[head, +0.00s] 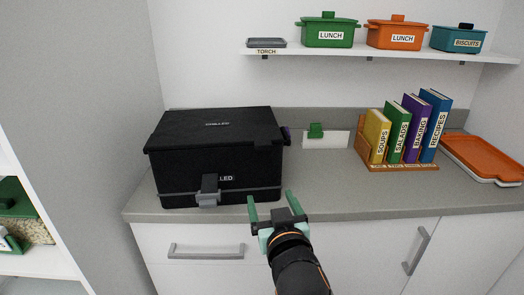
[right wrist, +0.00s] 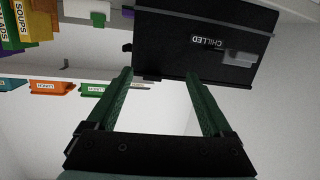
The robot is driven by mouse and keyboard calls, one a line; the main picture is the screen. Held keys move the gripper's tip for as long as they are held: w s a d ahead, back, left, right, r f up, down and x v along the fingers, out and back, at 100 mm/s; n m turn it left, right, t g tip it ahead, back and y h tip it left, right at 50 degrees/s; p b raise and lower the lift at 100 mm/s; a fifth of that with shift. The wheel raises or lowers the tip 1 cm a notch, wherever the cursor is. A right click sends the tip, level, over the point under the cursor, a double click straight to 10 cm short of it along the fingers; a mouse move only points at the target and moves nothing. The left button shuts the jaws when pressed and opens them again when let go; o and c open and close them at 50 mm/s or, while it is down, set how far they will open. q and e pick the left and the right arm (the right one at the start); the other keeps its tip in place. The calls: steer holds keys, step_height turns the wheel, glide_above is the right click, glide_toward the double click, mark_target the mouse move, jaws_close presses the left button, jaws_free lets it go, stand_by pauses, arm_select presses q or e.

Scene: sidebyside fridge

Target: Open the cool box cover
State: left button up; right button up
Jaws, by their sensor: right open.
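The black cool box (head: 180,180) stands on the left part of the counter. Its cover (head: 210,128) lies flat on top and looks closed. A grey latch (head: 208,192) sits at the front, hiding part of the label. In the right wrist view the box (right wrist: 195,50) appears upside down beyond the fingertips, with its label and the grey latch (right wrist: 230,54). My right gripper (head: 271,199) is open and empty, in front of the counter edge near the box's right front corner. It also shows open in the right wrist view (right wrist: 158,75). My left gripper is not in view.
A rack with several books (head: 405,130) and an orange tray (head: 488,158) are on the right of the counter (head: 320,190). A shelf (head: 380,54) above holds labelled containers. A small green clip-like item (head: 315,131) is behind.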

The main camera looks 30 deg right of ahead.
mark_target(263, 145)
step_height(263, 145, up, 5)
steer(key=w+m+t+h, duration=0.1)
steer(key=x, duration=0.4)
steer(key=p+x, duration=0.1)
steer(key=x, duration=0.7)
steer(key=shift+d+r+p, duration=0.2)
steer(key=shift+d+p, duration=0.15)
steer(key=shift+d, duration=0.05)
jaws_close()
